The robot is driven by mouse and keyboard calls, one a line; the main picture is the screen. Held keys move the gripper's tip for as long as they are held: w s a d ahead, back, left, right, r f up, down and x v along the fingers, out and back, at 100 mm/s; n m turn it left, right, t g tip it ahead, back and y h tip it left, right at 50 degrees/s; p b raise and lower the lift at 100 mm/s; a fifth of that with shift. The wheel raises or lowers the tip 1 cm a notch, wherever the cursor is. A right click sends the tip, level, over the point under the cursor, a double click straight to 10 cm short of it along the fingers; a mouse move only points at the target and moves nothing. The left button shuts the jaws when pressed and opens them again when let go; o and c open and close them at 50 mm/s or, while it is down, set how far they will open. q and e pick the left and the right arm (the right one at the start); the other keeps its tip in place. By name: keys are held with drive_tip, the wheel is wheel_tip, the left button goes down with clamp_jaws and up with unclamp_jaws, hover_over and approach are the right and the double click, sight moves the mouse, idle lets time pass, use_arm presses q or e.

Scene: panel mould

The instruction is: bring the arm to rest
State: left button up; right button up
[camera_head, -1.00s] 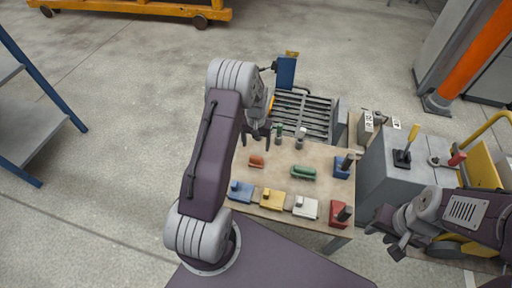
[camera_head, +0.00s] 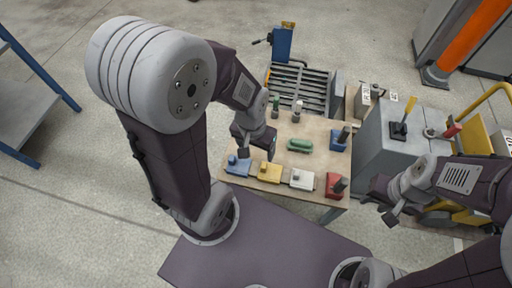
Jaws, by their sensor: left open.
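My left gripper (camera_head: 258,155) hangs over the left part of the workbench (camera_head: 318,154), its two fingers apart, near the blue block. I see nothing held between the fingers. My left arm bends high and close to the camera and hides the floor behind it. My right gripper (camera_head: 381,205) is beyond the bench's right front corner, beside the grey cabinet. Its fingers appear apart and empty.
On the bench are blue (camera_head: 238,167), yellow (camera_head: 269,173), white (camera_head: 301,179) and red (camera_head: 335,186) blocks along the front, and a green piece (camera_head: 299,145) in the middle. A grey cabinet (camera_head: 385,150) with levers stands right. A roller rack (camera_head: 300,88) stands behind.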

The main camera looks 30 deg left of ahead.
use_arm(q)
drive_tip(key=shift+r, duration=0.15)
wheel_tip(320, 180, up, 30)
drive_tip(key=p, duration=3)
drive_tip(key=shift+r, duration=0.1)
drive_tip(key=shift+c, duration=0.3)
